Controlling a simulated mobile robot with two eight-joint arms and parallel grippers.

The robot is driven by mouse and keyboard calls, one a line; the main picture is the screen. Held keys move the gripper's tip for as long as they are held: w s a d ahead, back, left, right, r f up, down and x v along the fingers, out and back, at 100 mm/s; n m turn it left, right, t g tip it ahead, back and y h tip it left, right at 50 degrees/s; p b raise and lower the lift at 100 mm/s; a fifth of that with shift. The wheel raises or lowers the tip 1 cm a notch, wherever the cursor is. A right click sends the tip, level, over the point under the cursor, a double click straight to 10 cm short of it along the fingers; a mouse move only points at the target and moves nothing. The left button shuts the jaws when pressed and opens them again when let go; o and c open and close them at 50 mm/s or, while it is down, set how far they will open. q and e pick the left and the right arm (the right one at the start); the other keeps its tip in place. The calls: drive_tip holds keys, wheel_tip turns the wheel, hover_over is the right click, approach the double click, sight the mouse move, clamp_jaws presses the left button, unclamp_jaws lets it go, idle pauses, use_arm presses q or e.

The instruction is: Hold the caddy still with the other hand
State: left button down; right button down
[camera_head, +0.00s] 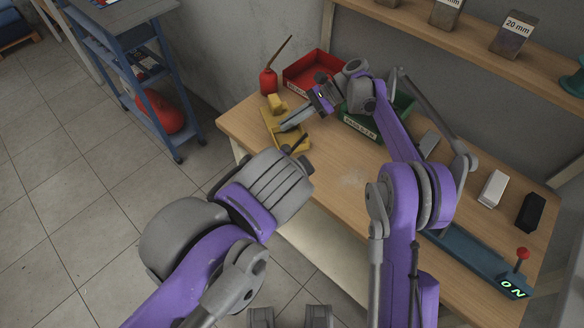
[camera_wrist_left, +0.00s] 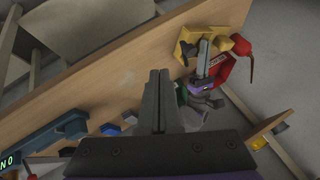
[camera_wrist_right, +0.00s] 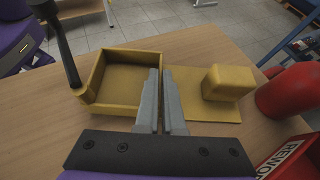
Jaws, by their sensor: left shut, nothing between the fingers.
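The yellow caddy (camera_head: 293,139) lies at the bench's left end. The right wrist view shows its open tray (camera_wrist_right: 118,56) beside a flat plate carrying a yellow block (camera_wrist_right: 228,82). My right gripper (camera_head: 284,128) is over the caddy; in its wrist view its fingers (camera_wrist_right: 160,72) lie close together with a narrow gap, along the tray's side wall. I cannot tell whether they grip that wall. My left gripper (camera_head: 301,143) is shut and empty, its dark fingers pointing at the caddy's near side; contact is unclear. The left wrist view also shows the caddy (camera_wrist_left: 183,50).
A red oil can (camera_head: 268,82), a red bin (camera_head: 302,70) and a green bin (camera_head: 402,105) stand behind the caddy. A white block (camera_head: 493,189), a black block (camera_head: 530,212) and a blue fixture (camera_head: 470,262) with a red-knobbed lever are to the right. A shelf runs behind.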

drive_tip(key=shift+f, duration=0.1)
use_arm(q)
drive_tip(key=w+f, duration=0.4)
drive_tip(key=w, duration=0.3)
drive_tip(key=shift+a+f, duration=0.35)
drive_tip(key=shift+a, duration=0.1)
drive_tip(key=shift+a, duration=0.1)
